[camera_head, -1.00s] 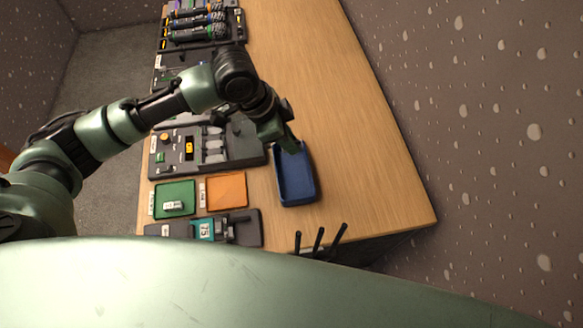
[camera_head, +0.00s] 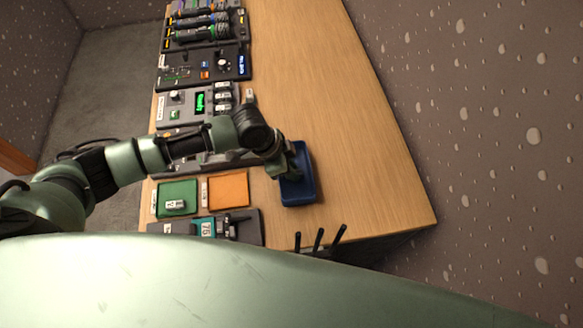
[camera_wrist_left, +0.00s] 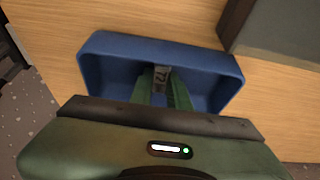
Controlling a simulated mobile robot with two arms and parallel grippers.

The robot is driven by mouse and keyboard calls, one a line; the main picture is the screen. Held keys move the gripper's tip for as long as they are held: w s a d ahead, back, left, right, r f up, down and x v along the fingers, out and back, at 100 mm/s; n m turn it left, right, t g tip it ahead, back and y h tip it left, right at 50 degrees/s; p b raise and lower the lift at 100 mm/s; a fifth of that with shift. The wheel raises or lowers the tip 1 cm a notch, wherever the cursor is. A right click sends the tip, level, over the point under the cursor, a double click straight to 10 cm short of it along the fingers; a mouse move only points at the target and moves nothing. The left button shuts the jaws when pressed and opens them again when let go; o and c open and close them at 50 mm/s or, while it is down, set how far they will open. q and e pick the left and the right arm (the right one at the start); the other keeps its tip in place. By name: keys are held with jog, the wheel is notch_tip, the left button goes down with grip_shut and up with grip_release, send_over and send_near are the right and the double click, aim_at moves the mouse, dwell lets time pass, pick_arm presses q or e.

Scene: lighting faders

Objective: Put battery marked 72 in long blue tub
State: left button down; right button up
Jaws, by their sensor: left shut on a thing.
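The long blue tub (camera_head: 304,189) stands on the wooden table, near its front end. In the left wrist view the tub (camera_wrist_left: 108,50) lies under my gripper. My left gripper (camera_head: 294,173) is over the tub. In the left wrist view the left gripper (camera_wrist_left: 165,90) is shut on the battery marked 72 (camera_wrist_left: 161,77), a small grey piece whose label shows between the green fingers. The fingers and battery appear within the tub's outline; whether the battery touches the floor cannot be told. My right gripper is not in view.
A green tray (camera_head: 177,191) with a small labelled piece (camera_head: 175,204) and an orange tray (camera_head: 229,189) lie left of the tub. A dark device with a 75 label (camera_head: 208,228) is in front of them. Control panels (camera_head: 205,65) line the left edge. The table right of the tub is clear.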

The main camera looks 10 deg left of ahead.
pick_arm(q)
jog(key=shift+f, duration=0.1)
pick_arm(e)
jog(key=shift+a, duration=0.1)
pick_arm(q)
jog(key=c, duration=1.5)
grip_release()
jog(key=shift+o, duration=0.8)
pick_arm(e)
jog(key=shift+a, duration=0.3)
pick_arm(q)
jog(key=shift+r, duration=0.2)
jog(key=v, duration=1.2)
jog(key=shift+b, duration=0.3)
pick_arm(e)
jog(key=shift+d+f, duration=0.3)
pick_arm(q)
jog(key=shift+w+f, duration=0.1)
